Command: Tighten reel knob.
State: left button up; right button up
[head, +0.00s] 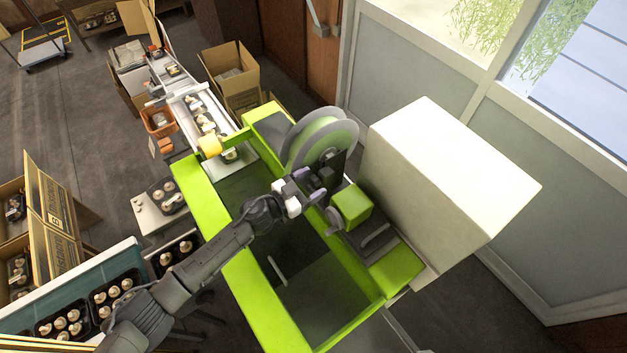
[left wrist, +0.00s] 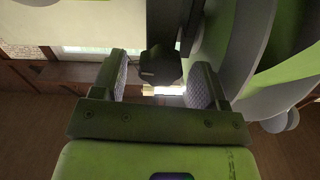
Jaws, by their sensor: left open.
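The film reel (head: 322,140), a green roll between grey discs, stands upright on the green machine. It also shows at the right of the left wrist view (left wrist: 238,45). A dark faceted knob (left wrist: 160,66), which looks like the reel knob, shows in the left wrist view between my two fingers, with a visible gap on either side. My left gripper (head: 301,183) is open beside the reel's hub on its near side; its padded fingers also show in the left wrist view (left wrist: 160,86). In the head view I cannot make out the knob clearly behind the gripper. My right gripper is not in view.
A large pale cabinet (head: 440,170) stands right of the reel. The green machine frame (head: 204,205) runs below my left arm. A conveyor with mushroom trays (head: 200,112) leads away at the back left. Cardboard boxes (head: 240,90) stand near it.

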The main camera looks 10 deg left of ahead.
pick_arm(q)
jog(key=shift+w+d, duration=0.3)
jog(key=shift+d, duration=0.1)
jog(key=shift+c, duration=0.2)
jog(key=c, duration=0.9)
